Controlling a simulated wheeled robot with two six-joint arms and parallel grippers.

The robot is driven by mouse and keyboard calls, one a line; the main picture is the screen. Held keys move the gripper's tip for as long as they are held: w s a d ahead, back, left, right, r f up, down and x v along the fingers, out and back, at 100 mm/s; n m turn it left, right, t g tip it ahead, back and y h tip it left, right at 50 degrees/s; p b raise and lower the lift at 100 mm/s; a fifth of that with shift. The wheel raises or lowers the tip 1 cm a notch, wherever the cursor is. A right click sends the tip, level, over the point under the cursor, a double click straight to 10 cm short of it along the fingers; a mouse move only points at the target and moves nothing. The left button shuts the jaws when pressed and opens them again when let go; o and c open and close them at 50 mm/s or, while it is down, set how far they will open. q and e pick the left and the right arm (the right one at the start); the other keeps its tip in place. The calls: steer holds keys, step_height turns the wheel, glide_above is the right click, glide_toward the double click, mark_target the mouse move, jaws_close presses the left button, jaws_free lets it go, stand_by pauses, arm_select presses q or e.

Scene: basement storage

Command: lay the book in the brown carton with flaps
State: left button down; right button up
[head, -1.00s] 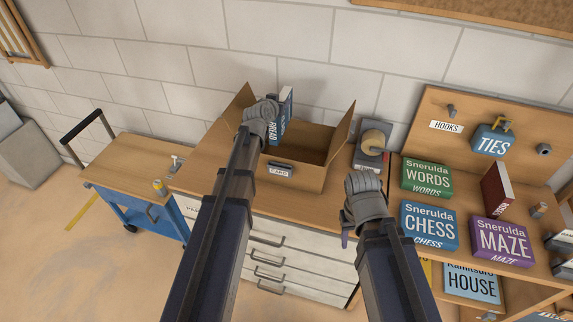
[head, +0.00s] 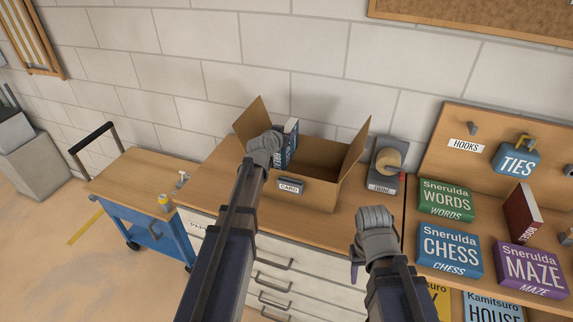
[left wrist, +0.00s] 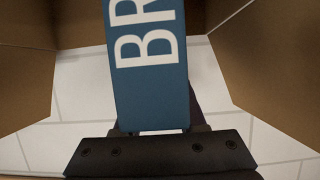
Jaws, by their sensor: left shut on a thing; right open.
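The brown carton with flaps (head: 318,196) stands open on the wooden counter top, with a CARD label on its front. My left gripper (head: 270,148) is shut on the blue book (head: 291,138), whose spine has white letters. It holds the book upright at the carton's left side, with the lower part hidden inside the carton. In the left wrist view the book (left wrist: 150,70) stands up from the jaws (left wrist: 160,140), with brown carton walls on both sides. I cannot tell whether the book touches the carton floor. My right gripper (head: 374,222) is open and empty, in front of the counter, right of the carton.
A tape dispenser (head: 387,165) stands right of the carton. Game boxes, such as the green WORDS box (head: 446,200), and a dark red book (head: 523,212) are on the shelf unit at right. A blue trolley (head: 150,225) stands at left. The carton's right half looks empty.

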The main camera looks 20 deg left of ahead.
mark_target(277, 162)
arm_select(q)
steer(key=shift+f+b, duration=4.05)
steer(key=shift+f, duration=0.6)
steer(key=shift+f, duration=0.1)
steer(key=shift+f, duration=0.15)
steer(key=shift+c, duration=2.4)
jaws_free()
steer(key=shift+r, duration=0.2)
steer(key=shift+s+r, duration=0.2)
steer(key=shift+s, duration=0.15)
steer(key=p+v, duration=0.4)
steer(key=v, duration=0.7)
steer(key=shift+s+r+p, duration=0.1)
steer(key=shift+s+p, duration=0.05)
steer(key=shift+p, duration=0.15)
